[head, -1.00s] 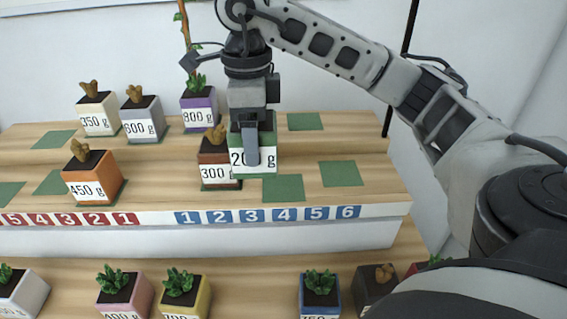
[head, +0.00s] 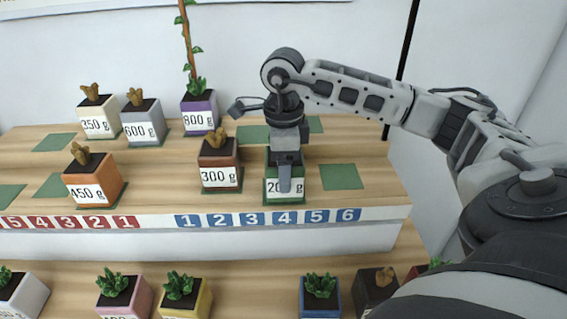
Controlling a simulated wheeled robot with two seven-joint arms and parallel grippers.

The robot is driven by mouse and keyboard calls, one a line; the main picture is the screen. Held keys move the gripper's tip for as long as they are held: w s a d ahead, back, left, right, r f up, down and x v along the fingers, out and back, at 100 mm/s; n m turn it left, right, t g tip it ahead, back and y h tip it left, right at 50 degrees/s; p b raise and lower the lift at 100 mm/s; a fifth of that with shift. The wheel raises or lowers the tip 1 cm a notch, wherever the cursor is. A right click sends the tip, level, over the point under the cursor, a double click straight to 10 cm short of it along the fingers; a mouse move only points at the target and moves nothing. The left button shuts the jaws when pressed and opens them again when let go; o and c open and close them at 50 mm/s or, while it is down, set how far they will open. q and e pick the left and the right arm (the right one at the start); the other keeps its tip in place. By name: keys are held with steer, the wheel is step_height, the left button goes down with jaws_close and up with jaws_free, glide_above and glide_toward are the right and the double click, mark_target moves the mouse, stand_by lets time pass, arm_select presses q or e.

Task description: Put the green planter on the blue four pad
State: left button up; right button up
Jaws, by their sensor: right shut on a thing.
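The green planter (head: 271,172), labelled 200 g, is in the jaws of my right gripper (head: 285,182). The gripper points down and is shut on the planter, its finger covering part of the label. The planter is upright at the front green pad behind the blue 4 label (head: 284,218). Only a thin edge of that pad (head: 284,203) shows under the planter; I cannot tell whether the planter's base touches it. My left gripper is not in view.
The brown 300 g planter (head: 220,176) stands just left of the held planter. A bare green pad (head: 340,177) lies to its right, and another (head: 252,134) behind. Orange 450 g (head: 93,182), grey 600 g (head: 143,120) and purple 800 g (head: 199,112) planters stand further left.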

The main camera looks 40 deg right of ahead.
steer(key=shift+f, duration=0.2)
steer(key=o, duration=1)
steer(key=shift+o, duration=0.5)
